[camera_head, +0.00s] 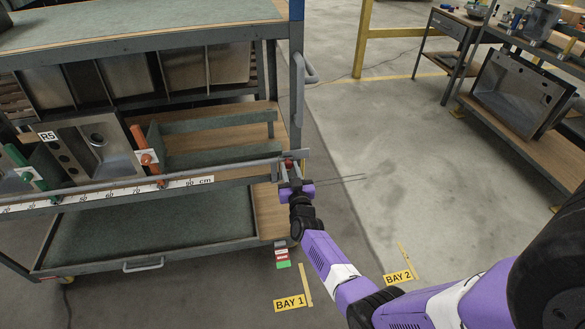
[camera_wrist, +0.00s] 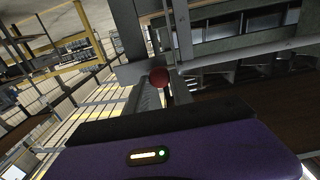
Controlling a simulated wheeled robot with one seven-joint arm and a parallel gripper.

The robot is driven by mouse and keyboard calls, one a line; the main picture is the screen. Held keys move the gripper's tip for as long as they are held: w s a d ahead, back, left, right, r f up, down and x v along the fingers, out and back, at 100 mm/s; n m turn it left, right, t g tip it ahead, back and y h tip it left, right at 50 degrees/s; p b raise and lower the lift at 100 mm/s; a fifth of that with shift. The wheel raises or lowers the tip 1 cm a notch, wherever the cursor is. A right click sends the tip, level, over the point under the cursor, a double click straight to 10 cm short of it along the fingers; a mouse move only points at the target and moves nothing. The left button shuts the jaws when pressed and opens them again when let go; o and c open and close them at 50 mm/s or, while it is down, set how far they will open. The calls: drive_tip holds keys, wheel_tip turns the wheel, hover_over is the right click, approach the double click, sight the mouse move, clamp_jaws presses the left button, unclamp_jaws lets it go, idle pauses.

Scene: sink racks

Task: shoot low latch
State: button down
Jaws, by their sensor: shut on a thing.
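A red knob (camera_head: 289,164) sits at the right end of the low front rail (camera_head: 215,168) of the rack cart, by the corner post. It also shows as a round red ball in the wrist view (camera_wrist: 159,77), between grey fingers. My gripper (camera_head: 289,172) is at this end of the rail, shut on the red knob. My fingers hide part of the knob and whatever it is fixed to. I cannot tell how far the latch bolt is in or out.
A sink (camera_head: 98,142) marked R5 stands on the cart's middle shelf between a green handle (camera_head: 18,160) and an orange handle (camera_head: 140,145). A centimetre scale (camera_head: 150,187) runs along the front.

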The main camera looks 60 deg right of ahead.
drive_tip(key=shift+w+a, duration=0.2)
drive_tip(key=shift+w, duration=0.05)
drive_tip(key=c, duration=1.1)
unclamp_jaws()
drive_tip(key=shift+s, duration=0.1)
drive_tip(key=p+v, duration=0.2)
drive_tip(key=v, duration=0.5)
drive_tip(key=shift+s+a, duration=0.25)
